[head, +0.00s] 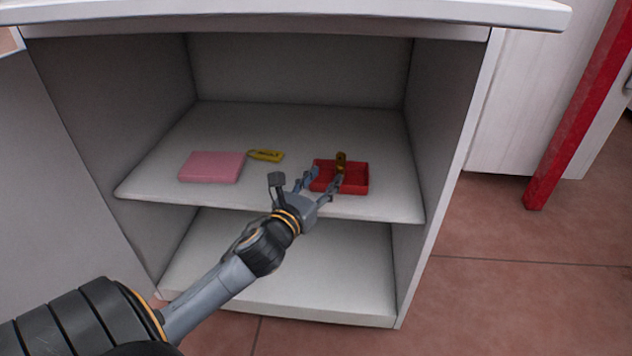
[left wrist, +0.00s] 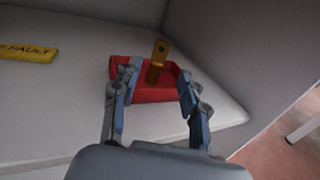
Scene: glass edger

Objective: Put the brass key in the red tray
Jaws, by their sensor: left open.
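The red tray (head: 360,183) sits on the upper shelf of the open cabinet, toward its right side. The brass key (head: 341,160) stands roughly upright at the tray, its upper end above the rim; it also shows in the left wrist view (left wrist: 158,60). Its lower end is over or inside the tray; I cannot tell whether it touches the floor. My left gripper (head: 321,181) is open at the tray's front. In the left wrist view its fingers lie to either side of the key, with visible gaps. My right gripper is not in view.
A yellow tag (head: 266,155) lettered FAULT lies left of the tray, beside a pink block (head: 211,167). The upper shelf (head: 385,207) has cabinet walls on both sides and the worktop (head: 300,12) above. The lower shelf (head: 330,275) is empty where visible.

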